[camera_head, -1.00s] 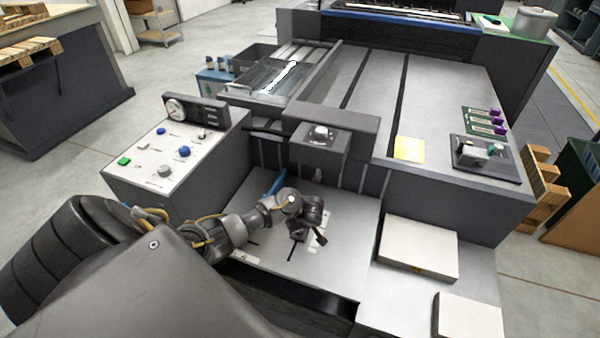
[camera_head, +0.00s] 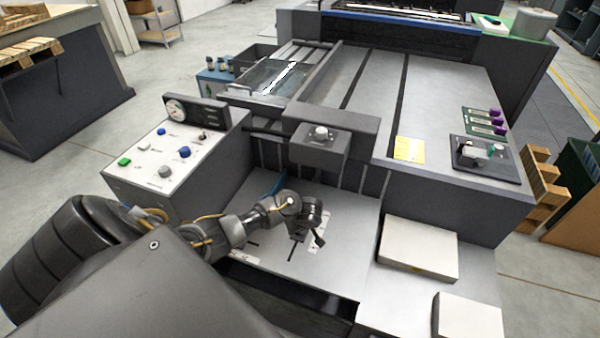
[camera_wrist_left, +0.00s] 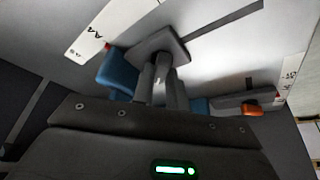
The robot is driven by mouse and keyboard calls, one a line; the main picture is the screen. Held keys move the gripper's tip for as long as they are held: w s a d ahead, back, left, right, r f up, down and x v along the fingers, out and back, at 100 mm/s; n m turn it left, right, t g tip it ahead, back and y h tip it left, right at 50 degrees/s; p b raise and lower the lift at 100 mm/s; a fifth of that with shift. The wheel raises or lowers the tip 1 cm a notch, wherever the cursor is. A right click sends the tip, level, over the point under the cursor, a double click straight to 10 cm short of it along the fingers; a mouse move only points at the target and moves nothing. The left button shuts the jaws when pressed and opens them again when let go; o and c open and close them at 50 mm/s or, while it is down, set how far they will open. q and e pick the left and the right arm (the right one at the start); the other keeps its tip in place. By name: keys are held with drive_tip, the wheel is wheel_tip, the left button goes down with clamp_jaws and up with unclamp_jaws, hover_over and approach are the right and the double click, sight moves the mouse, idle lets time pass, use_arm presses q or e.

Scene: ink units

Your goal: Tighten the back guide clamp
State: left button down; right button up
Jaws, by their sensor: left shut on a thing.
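My left gripper (camera_head: 317,232) reaches down to the light metal feed table (camera_head: 345,255); its fingers also show in the left wrist view (camera_wrist_left: 161,70). They are shut on a dark grey piece (camera_wrist_left: 153,45), which looks like the back guide clamp's handle. The fingers hide part of it, and its tightness cannot be seen. A blue guide (camera_wrist_left: 118,72) lies behind the fingers; a bit of it shows beside the wrist in the head view (camera_head: 277,182). A dark bar with an orange end (camera_wrist_left: 251,108) lies to the right in the wrist view. My right gripper is not in view.
Scale strips, one marked A4 (camera_wrist_left: 103,30), lie on the table by the guide. The press housing (camera_head: 320,148) rises just behind the gripper. A control panel (camera_head: 165,155) stands to the left. Two white blocks (camera_head: 418,248) (camera_head: 468,316) lie at the right.

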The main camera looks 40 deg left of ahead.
use_arm(q)
drive_tip(key=m+p, duration=0.1)
drive_tip(key=m, duration=0.1)
drive_tip(key=m+t+h+p, duration=0.1)
drive_tip(key=m, duration=0.2)
drive_tip(key=shift+s+a+r+m+h+p, duration=0.1)
drive_tip(key=shift+s+m+h+p, duration=0.05)
drive_tip(key=shift+m+h+p, duration=0.2)
drive_tip(key=m+p, duration=0.1)
drive_tip(key=m, duration=0.1)
drive_tip(key=m+t+h+p, duration=0.1)
drive_tip(key=m, duration=0.1)
drive_tip(key=shift+a+m+h, duration=0.1)
drive_tip(key=shift+m+h, duration=0.15)
drive_tip(key=m+h, duration=0.1)
drive_tip(key=m, duration=0.2)
drive_tip(key=shift+a+m+p, duration=0.1)
drive_tip(key=shift+m+p, duration=0.2)
drive_tip(key=shift+p, duration=0.05)
drive_tip(key=shift+m+h, duration=0.8)
drive_tip(key=shift+m, duration=0.9)
drive_tip(key=c, duration=1.4)
unclamp_jaws()
